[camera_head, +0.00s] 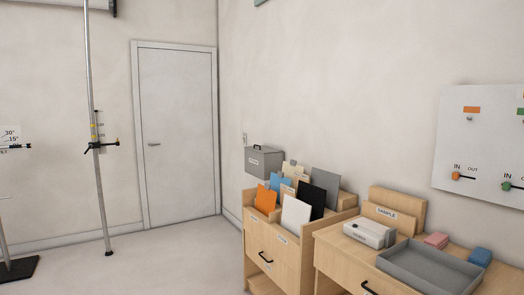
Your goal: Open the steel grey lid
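A grey box (260,163) with a small label on its front stands at the right wall, behind the left end of the wooden cabinet. Its flat grey lid (268,150) has a small dark handle on top and looks closed. The inside of the box is hidden. Neither of my grippers shows in this view.
The wooden cabinet (272,243) holds several upright coloured folders and has a dark drawer handle. Beside it, a second wooden unit carries a white box (370,234), a grey tray (395,262), and pink and blue blocks. A pole stands at left. The floor before the door is clear.

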